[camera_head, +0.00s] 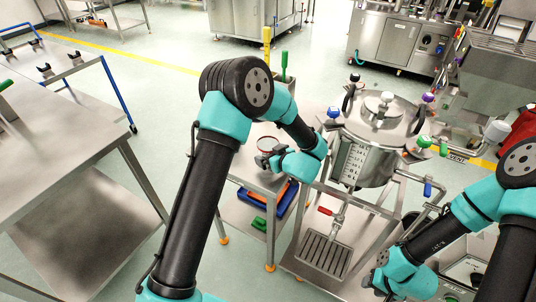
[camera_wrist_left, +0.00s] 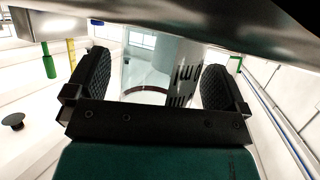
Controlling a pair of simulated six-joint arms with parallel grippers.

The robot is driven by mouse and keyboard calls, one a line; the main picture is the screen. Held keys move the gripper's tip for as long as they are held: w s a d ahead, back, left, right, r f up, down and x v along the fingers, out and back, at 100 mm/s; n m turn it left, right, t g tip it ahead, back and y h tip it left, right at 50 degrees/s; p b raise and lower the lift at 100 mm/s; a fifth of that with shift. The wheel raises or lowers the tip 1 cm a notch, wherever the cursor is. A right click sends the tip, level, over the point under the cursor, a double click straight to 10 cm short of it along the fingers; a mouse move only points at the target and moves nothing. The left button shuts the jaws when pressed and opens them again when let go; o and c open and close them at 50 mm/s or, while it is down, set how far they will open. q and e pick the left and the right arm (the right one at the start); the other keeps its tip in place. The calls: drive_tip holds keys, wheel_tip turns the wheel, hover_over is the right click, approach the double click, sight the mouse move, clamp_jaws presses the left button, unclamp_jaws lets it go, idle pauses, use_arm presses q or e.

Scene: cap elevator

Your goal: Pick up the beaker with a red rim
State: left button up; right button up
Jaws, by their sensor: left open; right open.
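The clear beaker with a red rim (camera_head: 267,143) stands near the far right end of a small steel table. My left gripper (camera_head: 266,160) is at the beaker's near side, with its fingers pointing towards it. In the left wrist view, the open fingers (camera_wrist_left: 155,82) have the clear beaker (camera_wrist_left: 147,76) between them, with a gap visible on at least one side. Its curved dark rim line shows low between the fingers. My right gripper (camera_head: 377,279) is open, low at the lower right, away from the beaker.
A steel tank (camera_head: 368,150) with knobs and valves stands right of the beaker. A green-handled tool (camera_head: 284,66) and a yellow one (camera_head: 267,45) stand upright behind it. A blue bin (camera_head: 262,201) sits on the lower shelf. A long steel table (camera_head: 55,125) is at left.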

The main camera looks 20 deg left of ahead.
sight(271, 147)
use_arm(q)
drive_tip(key=shift+c, duration=0.2)
drive_tip(key=c, duration=0.8)
drive_tip(key=shift+r, duration=0.1)
drive_tip(key=shift+r, duration=0.55)
wheel_tip(271, 147, up, 2)
drive_tip(key=shift+r, duration=0.15)
drive_tip(key=s+d, duration=0.2)
drive_tip(key=s, duration=0.5)
drive_tip(key=s+d+r, duration=0.1)
drive_tip(key=s+d, duration=0.2)
drive_tip(key=s, duration=0.5)
drive_tip(key=shift+r, duration=0.2)
drive_tip(key=shift+s, duration=0.1)
